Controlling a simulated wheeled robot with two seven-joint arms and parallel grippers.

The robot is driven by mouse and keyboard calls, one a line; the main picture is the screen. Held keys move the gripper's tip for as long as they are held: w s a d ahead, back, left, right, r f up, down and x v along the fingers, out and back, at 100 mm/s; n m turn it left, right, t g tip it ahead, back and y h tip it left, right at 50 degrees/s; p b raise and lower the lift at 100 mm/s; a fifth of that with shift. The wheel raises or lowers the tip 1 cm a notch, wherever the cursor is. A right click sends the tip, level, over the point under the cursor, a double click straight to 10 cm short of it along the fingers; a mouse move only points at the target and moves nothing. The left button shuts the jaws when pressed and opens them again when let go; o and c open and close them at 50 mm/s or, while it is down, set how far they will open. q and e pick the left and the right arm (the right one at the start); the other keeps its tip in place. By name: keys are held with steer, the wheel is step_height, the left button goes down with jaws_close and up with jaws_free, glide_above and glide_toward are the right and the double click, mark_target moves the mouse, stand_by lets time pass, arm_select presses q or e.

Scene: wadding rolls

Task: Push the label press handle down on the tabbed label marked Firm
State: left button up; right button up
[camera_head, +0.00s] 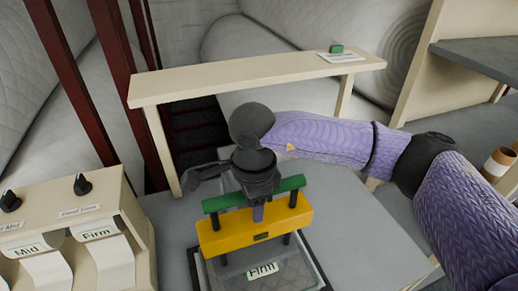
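The label press has a green handle bar (220,204) above a yellow crossbar (222,240), joined by dark posts. A white label marked Firm (262,270) lies on the grey pad below the yellow crossbar, near the bottom edge. My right gripper (258,206) comes down over the middle of the green handle. One lavender finger shows in front of the bar. The other finger is hidden, so whether the gripper is closed on the bar is unclear. My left gripper is out of view.
A cream dispenser (55,212) at left has black knobs and hanging tabs marked Mid (27,250) and Firm (97,234). A cream shelf (240,78) behind carries a small green item (337,48). Grey tabletop (360,230) is clear right of the press.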

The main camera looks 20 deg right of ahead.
step_height(320, 180, up, 12)
steer(key=p, duration=0.7)
steer(key=shift+d+r, duration=0.1)
steer(key=shift+r, duration=0.35)
steer(key=shift+r+p, duration=0.75)
steer(key=shift+r, duration=0.2)
step_height(320, 180, up, 6)
steer(key=p, duration=0.3)
steer(key=shift+p, duration=0.3)
